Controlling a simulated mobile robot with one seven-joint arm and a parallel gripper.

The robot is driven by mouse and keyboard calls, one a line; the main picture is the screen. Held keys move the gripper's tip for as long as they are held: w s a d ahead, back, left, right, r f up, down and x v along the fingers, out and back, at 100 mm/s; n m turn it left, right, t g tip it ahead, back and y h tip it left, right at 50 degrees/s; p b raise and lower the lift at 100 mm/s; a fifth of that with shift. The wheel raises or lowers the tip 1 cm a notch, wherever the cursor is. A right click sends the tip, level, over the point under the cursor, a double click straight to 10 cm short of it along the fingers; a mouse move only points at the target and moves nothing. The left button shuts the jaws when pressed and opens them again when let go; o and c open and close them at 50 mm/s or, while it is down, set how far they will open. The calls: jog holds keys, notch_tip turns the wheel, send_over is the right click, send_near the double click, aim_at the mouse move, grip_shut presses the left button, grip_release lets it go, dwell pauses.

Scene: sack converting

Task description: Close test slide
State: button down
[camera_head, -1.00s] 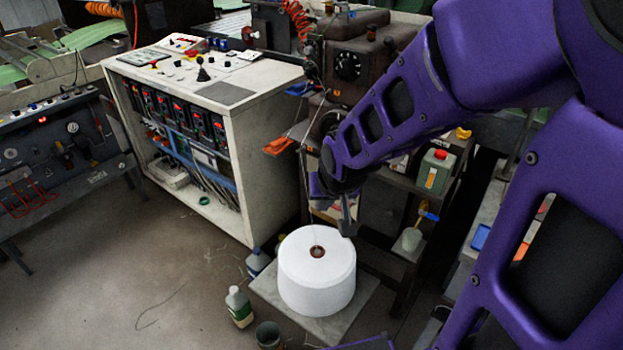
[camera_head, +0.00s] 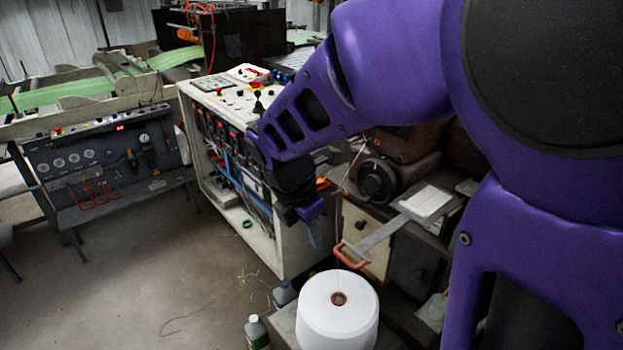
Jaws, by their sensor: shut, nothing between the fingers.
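What looks like the test slide is a grey metal bar (camera_head: 378,236) with a pale plate (camera_head: 427,202) at its back end and a red-orange loop handle (camera_head: 350,262) at its front end. It sticks out from the dark machine toward the lower left, above the white thread spool. My gripper (camera_head: 316,238) points downward, left of the handle and apart from it in the picture. It is shut and empty. My purple arm hides part of the machine behind.
A white thread spool (camera_head: 337,315) stands below the handle. A white control cabinet (camera_head: 272,245) is close to the left of my gripper. The floor (camera_head: 140,270) further left is open.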

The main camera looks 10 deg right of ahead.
aim_at(337, 256)
jog(key=w+d+f+b, duration=0.3)
jog(key=d+f+b, duration=0.2)
jog(key=f+b, duration=0.5)
jog(key=shift+w+d+n, duration=0.15)
jog(key=shift+w+n, duration=0.15)
jog(key=shift+w, duration=0.05)
jog(key=shift+d, duration=0.1)
